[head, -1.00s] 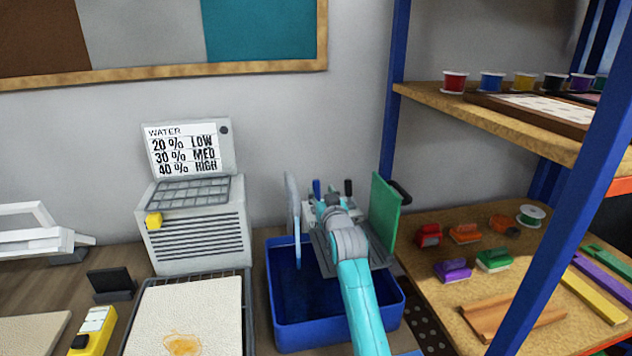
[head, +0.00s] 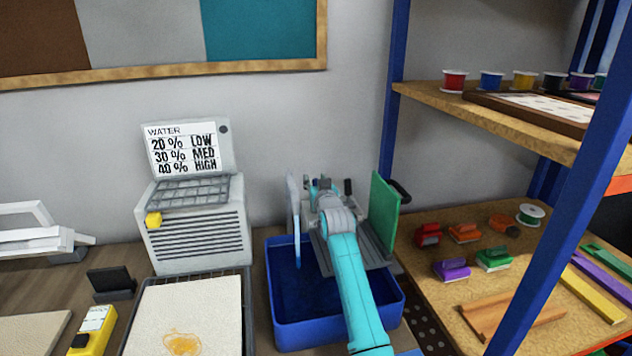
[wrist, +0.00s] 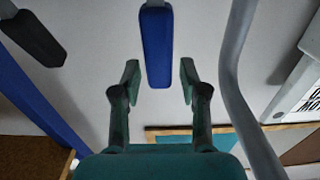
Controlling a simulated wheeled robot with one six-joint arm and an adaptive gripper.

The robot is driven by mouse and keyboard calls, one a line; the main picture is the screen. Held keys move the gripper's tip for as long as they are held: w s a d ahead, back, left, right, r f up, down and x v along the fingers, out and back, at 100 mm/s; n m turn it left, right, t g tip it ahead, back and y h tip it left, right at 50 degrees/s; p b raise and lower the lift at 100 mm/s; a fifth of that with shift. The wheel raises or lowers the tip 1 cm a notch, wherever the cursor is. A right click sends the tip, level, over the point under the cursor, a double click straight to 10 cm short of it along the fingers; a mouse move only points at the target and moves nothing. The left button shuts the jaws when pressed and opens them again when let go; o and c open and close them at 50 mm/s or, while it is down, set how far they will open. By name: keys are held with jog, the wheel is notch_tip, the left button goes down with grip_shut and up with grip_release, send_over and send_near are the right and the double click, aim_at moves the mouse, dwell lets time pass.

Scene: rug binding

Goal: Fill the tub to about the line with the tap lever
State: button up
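The blue tub (head: 340,333) stands on the bench, its inside dark blue. No line can be made out, and I cannot tell the water level. A black lever (wrist: 33,38) is at upper left. In the head view my gripper (head: 325,190) is at the tap and largely hides the blue lever.
The spout pipe (wrist: 240,90) runs close at the right in the wrist view. A green panel (head: 383,215) stands right of the tap. A grey machine with a water card (head: 185,150) reading 20% low, 30% med, 40% high stands left. A shelf unit (head: 560,215) is at right.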

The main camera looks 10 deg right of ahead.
grip_shut()
jog(key=shift+w+g, duration=0.7)
jog(key=shift+g, duration=0.1)
jog(key=shift+w+f+g, duration=0.2)
jog(key=shift+w+g, duration=0.2)
jog(key=shift+g, duration=0.2)
jog(key=shift+o, duration=1.4)
grip_release()
